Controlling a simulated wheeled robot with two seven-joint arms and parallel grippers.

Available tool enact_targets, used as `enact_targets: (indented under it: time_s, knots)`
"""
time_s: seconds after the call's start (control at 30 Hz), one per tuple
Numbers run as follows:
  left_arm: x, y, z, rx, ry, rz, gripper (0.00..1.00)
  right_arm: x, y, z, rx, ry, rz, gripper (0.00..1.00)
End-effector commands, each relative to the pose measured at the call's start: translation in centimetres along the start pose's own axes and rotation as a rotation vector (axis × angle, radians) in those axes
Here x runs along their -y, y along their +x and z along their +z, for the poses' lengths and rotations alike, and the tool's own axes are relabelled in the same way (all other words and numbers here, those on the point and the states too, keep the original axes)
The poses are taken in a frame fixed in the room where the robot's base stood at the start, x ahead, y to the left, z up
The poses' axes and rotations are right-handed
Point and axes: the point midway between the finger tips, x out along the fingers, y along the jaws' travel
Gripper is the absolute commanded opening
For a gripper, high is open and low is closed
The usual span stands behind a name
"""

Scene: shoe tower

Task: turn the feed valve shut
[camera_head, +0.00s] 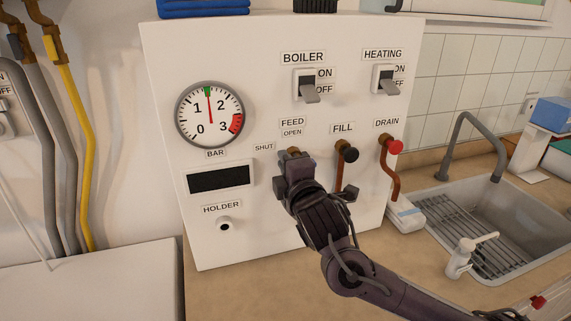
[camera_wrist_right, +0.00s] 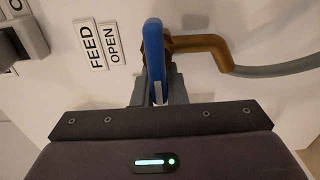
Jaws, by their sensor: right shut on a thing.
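The feed valve (camera_head: 294,151) is on the white panel under the FEED and OPEN labels (camera_head: 292,127), with the SHUT label (camera_head: 264,147) to its left. My right gripper (camera_head: 295,165) is at the valve and hides most of it. In the right wrist view, a blue lever (camera_wrist_right: 154,50) stands between the fingers of my right gripper (camera_wrist_right: 157,92), which is shut on it. The brown valve body and pipe (camera_wrist_right: 200,44) show beside the lever. My left gripper is not in view.
To the right are the black-knobbed FILL valve (camera_head: 347,154) and red-knobbed DRAIN valve (camera_head: 395,147). Above are the BOILER switch (camera_head: 308,88) and HEATING switch (camera_head: 386,80). The pressure gauge (camera_head: 210,115) needle is between 1 and 2. A sink (camera_head: 487,217) is at right.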

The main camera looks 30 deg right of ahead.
Motion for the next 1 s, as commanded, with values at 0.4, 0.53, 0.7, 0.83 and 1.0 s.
enact_targets:
  time_s: [0.4,0.53,0.7,0.83,1.0]
  knots:
    - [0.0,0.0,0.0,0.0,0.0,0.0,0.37,0.1,0.0,0.0,0.0,-0.008,-0.001,0.13]
    - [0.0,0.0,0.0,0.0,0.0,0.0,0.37,0.1,0.0,0.0,0.0,-0.007,-0.001,0.3]
    - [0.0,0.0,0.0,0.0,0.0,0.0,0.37,0.1,0.0,0.0,0.0,-0.006,-0.001,0.34]
    - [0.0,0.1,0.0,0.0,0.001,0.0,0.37,0.1,0.0,0.0,0.0,-0.006,-0.001,0.34]
    - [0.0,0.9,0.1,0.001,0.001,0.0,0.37,0.3,-1.3,-0.1,-0.002,-0.006,-0.001,0.34]
